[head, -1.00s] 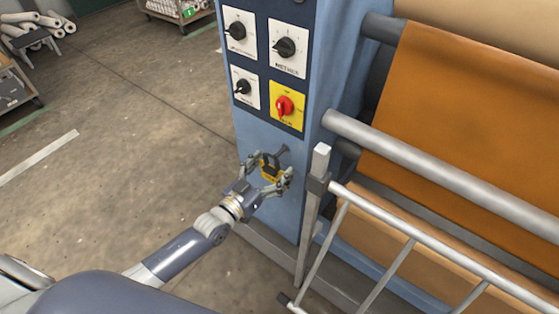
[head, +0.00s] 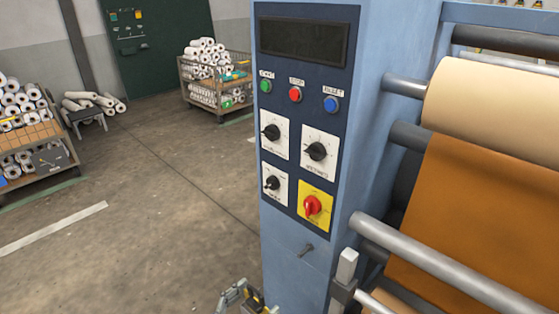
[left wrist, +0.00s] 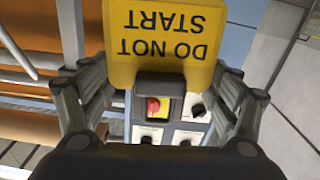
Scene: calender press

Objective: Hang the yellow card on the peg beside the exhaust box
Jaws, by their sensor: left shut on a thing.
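The yellow card (left wrist: 155,18) reads "DO NOT START", upside down in the left wrist view. My left gripper (left wrist: 160,88) is shut on its dark holder (left wrist: 165,84). In the head view the left gripper (head: 252,299) is at the bottom edge, partly cut off, with only a bit of yellow showing. I cannot identify an exhaust box. The right gripper is not in view.
The cabinet carries a display (head: 303,40), buttons and dials. A metal rail (head: 440,262) and rollers with orange material (head: 480,210) stand to its right. Carts of white rolls (head: 215,75) are at the back left. The floor left of the cabinet is clear.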

